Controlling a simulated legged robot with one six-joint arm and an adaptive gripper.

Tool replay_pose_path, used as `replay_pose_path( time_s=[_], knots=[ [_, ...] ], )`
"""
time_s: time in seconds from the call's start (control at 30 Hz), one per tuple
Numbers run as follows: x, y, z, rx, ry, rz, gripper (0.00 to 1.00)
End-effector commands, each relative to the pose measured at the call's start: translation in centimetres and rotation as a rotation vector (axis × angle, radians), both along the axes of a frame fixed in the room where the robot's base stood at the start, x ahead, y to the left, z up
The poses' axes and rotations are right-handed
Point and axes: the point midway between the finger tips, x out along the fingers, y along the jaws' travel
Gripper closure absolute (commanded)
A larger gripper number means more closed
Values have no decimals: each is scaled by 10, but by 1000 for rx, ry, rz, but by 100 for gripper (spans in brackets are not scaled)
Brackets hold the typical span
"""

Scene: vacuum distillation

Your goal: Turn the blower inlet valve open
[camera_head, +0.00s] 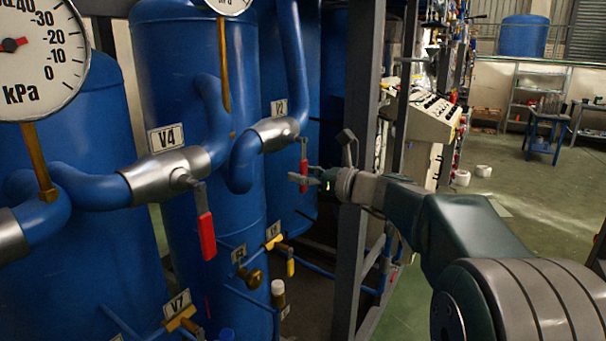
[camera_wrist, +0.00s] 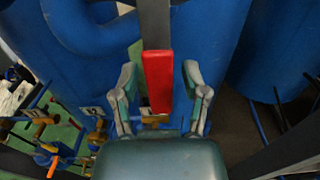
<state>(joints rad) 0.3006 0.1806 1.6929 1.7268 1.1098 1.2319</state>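A valve with a metal body (camera_head: 277,132) sits on a blue pipe under a label that looks like V2 (camera_head: 279,107). Its red-gripped lever (camera_head: 304,166) hangs down. My gripper (camera_head: 306,180) is at the lever's lower end, reaching in from the right. In the wrist view the red lever grip (camera_wrist: 158,80) lies between the two spread fingers of my gripper (camera_wrist: 161,72), with a visible gap on each side. My gripper is open and holds nothing. No label names the blower inlet valve, so I cannot confirm that this is it.
Valve V4 (camera_head: 152,178), with its own red lever (camera_head: 206,236), is nearer on the left. Blue tanks (camera_head: 175,60) stand behind. A dark upright post (camera_head: 358,120) rises close beside my wrist. Yellow-handled small valves (camera_head: 290,267) are below. Open floor (camera_head: 530,200) is at right.

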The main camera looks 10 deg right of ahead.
Motion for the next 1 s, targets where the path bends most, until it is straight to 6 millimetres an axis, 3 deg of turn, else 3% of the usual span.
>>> replay_pose_path(
  time_s=[0.03, 0.1, 0.57, 1.0],
  knots=[
    [0, 0, 0, 0, 0, 0, 79],
    [0, 0, 0, 0, 0, 0, 100],
    [3, -3, 0, -31, -33, -1, 100],
    [19, -19, 6, -262, -264, -3, 100]
  ],
)
